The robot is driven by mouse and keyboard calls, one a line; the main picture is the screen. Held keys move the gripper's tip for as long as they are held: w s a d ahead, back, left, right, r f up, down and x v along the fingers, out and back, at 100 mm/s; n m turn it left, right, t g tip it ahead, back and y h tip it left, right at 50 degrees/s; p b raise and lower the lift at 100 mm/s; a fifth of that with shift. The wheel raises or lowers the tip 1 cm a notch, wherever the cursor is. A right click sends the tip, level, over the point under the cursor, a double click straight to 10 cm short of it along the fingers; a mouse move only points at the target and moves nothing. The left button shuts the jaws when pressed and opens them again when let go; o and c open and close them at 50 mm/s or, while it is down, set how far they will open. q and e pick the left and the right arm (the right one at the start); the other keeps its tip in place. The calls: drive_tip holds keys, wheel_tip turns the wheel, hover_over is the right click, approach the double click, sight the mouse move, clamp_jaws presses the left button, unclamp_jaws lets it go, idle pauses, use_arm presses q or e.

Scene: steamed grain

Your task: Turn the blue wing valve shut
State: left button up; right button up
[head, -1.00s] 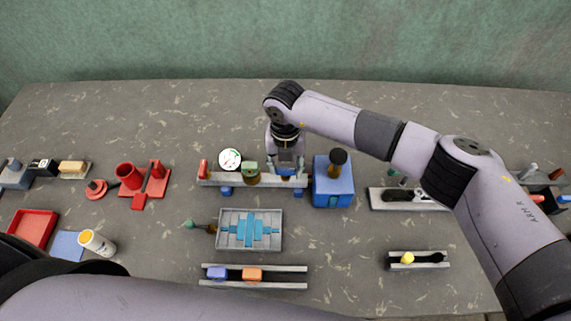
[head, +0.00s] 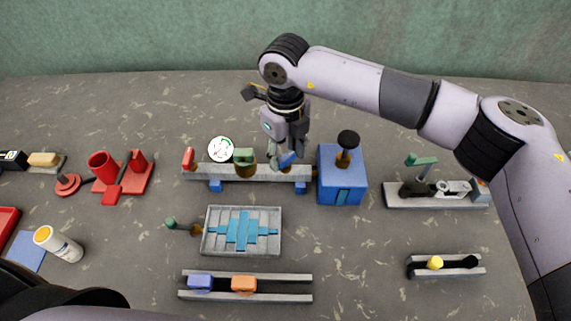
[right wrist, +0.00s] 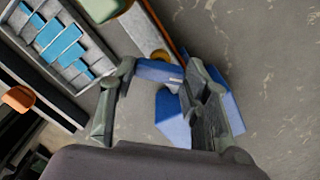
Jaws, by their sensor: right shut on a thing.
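The blue wing valve (head: 288,160) is on the grey pipe rail (head: 225,171), at its right end, left of the blue box. My right gripper (head: 281,157) points down from above and is shut on the wing. In the right wrist view, the blue wing (right wrist: 158,71) lies between the fingertips of my right gripper (right wrist: 161,74). The wing looks slanted in the head view, and the gripper hides part of it. My left gripper is not in view.
A green-topped valve (head: 244,157) and a white gauge (head: 220,149) are to the left. A tray with blue bars (head: 211,248) lies in front. The table behind is clear.

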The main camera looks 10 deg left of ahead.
sight(286, 157)
drive_tip(key=n+b, duration=0.4)
drive_tip(key=b, duration=0.1)
drive_tip(key=shift+f+n, duration=0.2)
drive_tip(key=shift+n, duration=0.1)
drive_tip(key=shift+r+n+b, duration=0.1)
drive_tip(key=shift+n+b, duration=0.85)
drive_tip(key=shift+n, duration=0.15)
drive_tip(key=shift+r+n+b, duration=0.1)
drive_tip(key=shift+n+b, duration=0.55)
drive_tip(key=shift+n, duration=0.45)
drive_tip(key=o, duration=1.2)
drive_tip(key=shift+c, duration=0.2)
wheel_tip(286, 157, up, 12)
